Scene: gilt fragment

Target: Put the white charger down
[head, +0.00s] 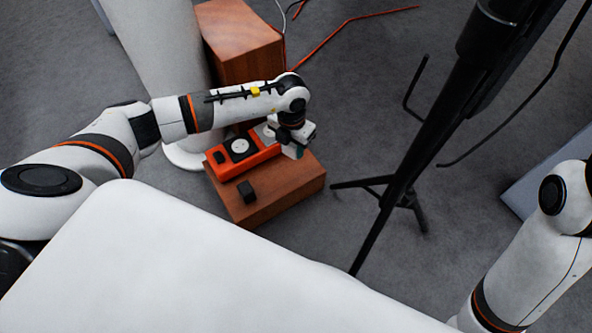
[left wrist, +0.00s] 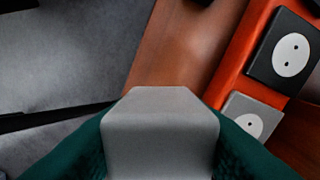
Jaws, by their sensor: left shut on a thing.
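My left gripper (head: 292,150) is over the right part of a wooden block (head: 285,187), just right of an orange power strip (head: 226,170). In the left wrist view its dark green fingers are shut on the white charger (left wrist: 160,130), which looks pale grey. In the head view I cannot make the charger out behind the gripper. The wrist view shows the wood (left wrist: 178,50) beyond it and the orange strip (left wrist: 236,62) to the right. I cannot tell whether the charger touches the wood. My right gripper is out of view.
The strip has a black socket with a white round face (head: 240,147) and a grey one (left wrist: 250,120). A small black block (head: 246,191) sits on the wood's near left. A taller wooden box (head: 240,42) is behind. A black stand (head: 408,170) rises to the right.

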